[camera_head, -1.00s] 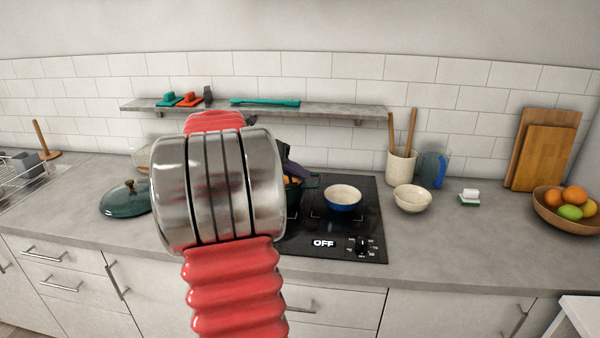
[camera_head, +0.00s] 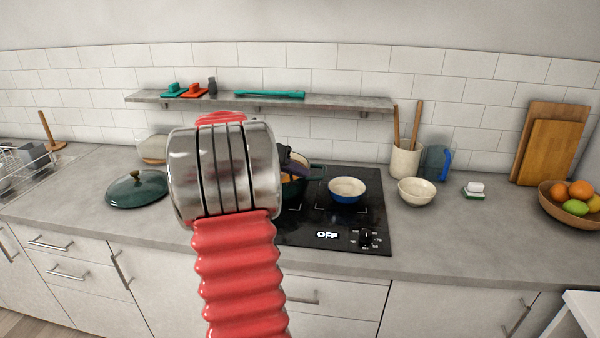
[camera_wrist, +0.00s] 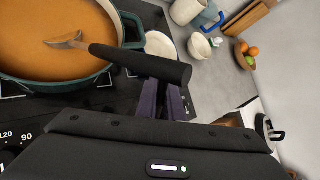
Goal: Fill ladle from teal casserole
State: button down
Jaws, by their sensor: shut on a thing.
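The teal casserole (camera_wrist: 108,72) fills the upper left of the wrist view and holds orange-brown soup (camera_wrist: 30,30). In the head view it shows only partly behind my arm, on the hob (camera_head: 360,226). The ladle (camera_wrist: 138,62) has a black handle and a brownish head. Its head lies at the soup surface near the pot's right side, partly sunk; I cannot tell how full it is. The handle reaches out over the rim to the right. My gripper (camera_wrist: 163,92) is shut on the handle, outside the pot; its dark purple fingers show just below the handle.
A blue pan with a cream inside (camera_head: 346,190) stands on the hob's right side. A cream bowl (camera_head: 417,191) and a utensil crock (camera_head: 405,160) are farther right. A teal lid (camera_head: 137,190) lies on the counter at left. A shelf (camera_head: 330,103) runs above the hob.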

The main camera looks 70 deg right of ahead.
jog(key=shift+f+m+t+h, duration=0.6)
jog(key=shift+f+m+h, duration=0.85)
jog(key=shift+f, duration=1.3)
notch_tip(320, 180, up, 6)
jog(key=s+a+h, duration=0.1)
jog(key=shift+a, duration=0.35)
jog(key=shift+s+m, duration=0.1)
jog(key=shift+m, duration=0.15)
dwell(0.4)
